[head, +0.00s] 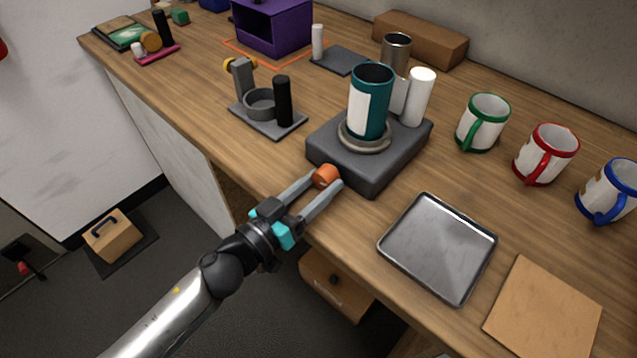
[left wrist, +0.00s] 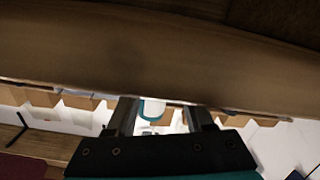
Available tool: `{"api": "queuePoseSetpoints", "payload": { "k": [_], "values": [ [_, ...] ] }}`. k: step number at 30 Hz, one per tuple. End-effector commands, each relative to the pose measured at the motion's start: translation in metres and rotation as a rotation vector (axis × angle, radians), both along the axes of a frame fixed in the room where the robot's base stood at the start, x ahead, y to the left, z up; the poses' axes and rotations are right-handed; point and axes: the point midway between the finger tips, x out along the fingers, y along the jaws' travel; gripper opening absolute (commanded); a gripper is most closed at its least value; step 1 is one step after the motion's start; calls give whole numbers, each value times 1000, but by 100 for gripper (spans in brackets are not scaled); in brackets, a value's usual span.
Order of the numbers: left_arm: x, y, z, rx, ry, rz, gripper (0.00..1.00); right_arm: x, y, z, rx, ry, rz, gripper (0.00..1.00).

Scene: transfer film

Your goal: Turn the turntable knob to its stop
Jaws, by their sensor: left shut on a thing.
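The turntable (head: 330,150) is a dark grey square base with a round grey platter on top, near the front edge of the wooden counter. A teal cup with a white label (head: 371,100) stands upright on the platter. The orange knob (head: 325,174) is on the front side of the base. My left gripper (head: 327,181) reaches in from the lower left and is shut on the knob, one finger at each side. The fingers hide part of the knob. In the left wrist view the fingers (left wrist: 160,116) show, but the knob is not clear there. My right gripper is not in view.
A metal tray (head: 438,248) and a brown board (head: 545,312) lie to the right. Green (head: 482,122), red (head: 546,153) and blue (head: 609,191) handled mugs stand behind them. A grey stand with a black cylinder (head: 283,101) is left of the turntable. White and metal cylinders stand close behind it.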

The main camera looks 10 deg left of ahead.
Motion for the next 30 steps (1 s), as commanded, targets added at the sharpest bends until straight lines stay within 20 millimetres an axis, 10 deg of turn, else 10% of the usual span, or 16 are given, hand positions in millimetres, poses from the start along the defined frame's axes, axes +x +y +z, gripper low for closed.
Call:
{"api": "queuePoseSetpoints", "payload": {
  "k": [30],
  "values": [
    [1, 2, 1, 367, -266, 1, 0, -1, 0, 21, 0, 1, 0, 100]
  ]
}}
